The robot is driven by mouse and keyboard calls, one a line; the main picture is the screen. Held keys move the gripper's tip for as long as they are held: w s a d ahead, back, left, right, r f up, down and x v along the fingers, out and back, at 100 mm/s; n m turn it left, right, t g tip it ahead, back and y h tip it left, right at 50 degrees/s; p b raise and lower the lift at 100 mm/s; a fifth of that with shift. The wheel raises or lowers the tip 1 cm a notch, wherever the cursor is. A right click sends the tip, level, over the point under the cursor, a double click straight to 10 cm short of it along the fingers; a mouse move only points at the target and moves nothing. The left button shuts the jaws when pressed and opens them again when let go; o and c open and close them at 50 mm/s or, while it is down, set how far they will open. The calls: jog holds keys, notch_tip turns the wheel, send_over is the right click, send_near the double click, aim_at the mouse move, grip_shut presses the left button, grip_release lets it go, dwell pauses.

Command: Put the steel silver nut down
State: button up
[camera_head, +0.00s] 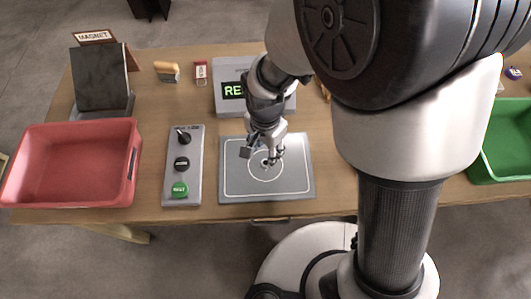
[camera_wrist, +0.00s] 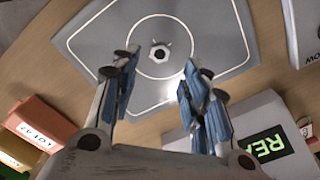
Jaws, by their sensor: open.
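The silver nut (camera_wrist: 160,53) lies flat on the grey plate (camera_wrist: 95,30), inside the white circle drawn there. In the head view the nut (camera_head: 266,163) shows small, just below my gripper (camera_head: 264,154). In the wrist view my gripper (camera_wrist: 156,72) is open, its two fingers spread wide with nothing between them. The nut sits beyond the fingertips, apart from both. The same plate (camera_head: 236,190) lies on the wooden table in the head view.
A grey box with a green lit display (camera_head: 232,90) stands behind the plate, partly hidden by my arm. A button panel (camera_head: 197,160) is left of the plate. A red bin (camera_head: 70,200) is at far left, a green bin (camera_head: 510,125) at far right. A red labelled box (camera_wrist: 38,122) shows in the wrist view.

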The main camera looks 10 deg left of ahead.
notch_tip(320, 180, up, 6)
jog(key=shift+f+p, duration=0.15)
jog(key=shift+p, duration=0.45)
jog(key=d+r+n+t, duration=0.2)
jog(key=d+r+n, duration=0.1)
jog(key=d+r, duration=0.85)
jog(key=s+d+r+n+t, duration=0.2)
jog(key=s+d+r+n, duration=0.1)
jog(key=s+d+r, duration=0.4)
jog(key=shift+s+d+r+t, duration=0.3)
jog(key=shift+s+d, duration=0.7)
jog(key=shift+s, duration=0.15)
jog(key=shift+c, duration=0.3)
